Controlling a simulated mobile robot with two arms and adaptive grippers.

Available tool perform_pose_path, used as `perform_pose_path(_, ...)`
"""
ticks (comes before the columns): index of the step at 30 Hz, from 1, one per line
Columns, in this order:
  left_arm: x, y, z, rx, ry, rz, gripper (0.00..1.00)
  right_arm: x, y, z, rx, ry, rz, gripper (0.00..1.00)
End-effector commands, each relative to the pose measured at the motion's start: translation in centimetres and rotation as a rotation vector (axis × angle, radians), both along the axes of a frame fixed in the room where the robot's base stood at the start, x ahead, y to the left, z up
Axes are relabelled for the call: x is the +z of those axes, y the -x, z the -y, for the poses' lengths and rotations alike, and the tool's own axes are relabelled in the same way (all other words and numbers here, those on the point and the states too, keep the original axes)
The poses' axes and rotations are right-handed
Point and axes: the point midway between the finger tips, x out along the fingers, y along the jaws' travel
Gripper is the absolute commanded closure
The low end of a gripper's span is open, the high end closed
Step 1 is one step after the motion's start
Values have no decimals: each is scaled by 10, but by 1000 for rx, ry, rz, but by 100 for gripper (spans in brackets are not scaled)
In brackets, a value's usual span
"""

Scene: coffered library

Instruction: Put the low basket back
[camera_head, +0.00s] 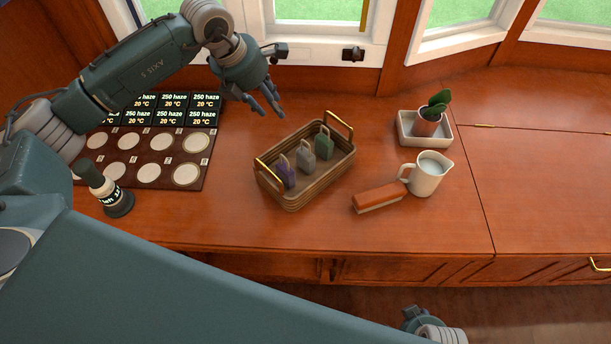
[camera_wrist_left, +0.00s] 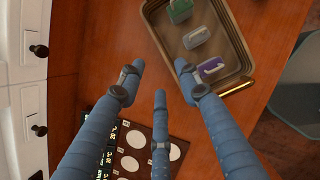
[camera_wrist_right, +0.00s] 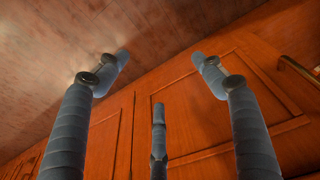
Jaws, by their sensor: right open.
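The low basket (camera_head: 318,184) is a woven tan tray with two gold handles on the wooden counter. It holds a purple (camera_head: 286,174), a grey (camera_head: 306,156) and a green (camera_head: 324,144) tag-like item. It also shows at the top of the left wrist view (camera_wrist_left: 240,62). My left gripper (camera_head: 268,106) is open and empty, above the counter behind and left of the basket, apart from it. My right gripper (camera_wrist_right: 157,75) is open and empty, facing wooden cabinet doors (camera_wrist_right: 215,105); in the head view only part of the right arm shows at the bottom.
A dark board (camera_head: 134,160) with pale discs and labels lies left of the basket. A brush-like block (camera_head: 379,197), white pitcher (camera_head: 427,175) and potted plant in a tray (camera_head: 425,130) stand right. The far right counter is clear.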

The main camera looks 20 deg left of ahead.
Motion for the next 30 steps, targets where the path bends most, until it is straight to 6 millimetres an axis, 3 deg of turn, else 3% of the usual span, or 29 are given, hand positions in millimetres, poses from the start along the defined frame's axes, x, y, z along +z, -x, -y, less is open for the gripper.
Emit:
perform_pose_path(1,-28,0,0,0,0,0,66,5,-8,-1,-2,-2,22,32)
perform_pose_path(3,-44,0,0,0,0,0,66,29,-12,-1,-5,-3,37,32)
perform_pose_path(9,-72,0,0,0,0,1,66,84,-8,2,-11,-4,67,32)
perform_pose_path(12,-77,0,0,0,0,1,66,99,-4,2,-11,-4,74,32)
perform_pose_path(20,-107,-10,6,-1,1,-3,66,123,3,4,-13,-4,85,32)
perform_pose_path(30,-138,-23,11,1,1,-2,66,114,2,4,-13,-4,82,32)
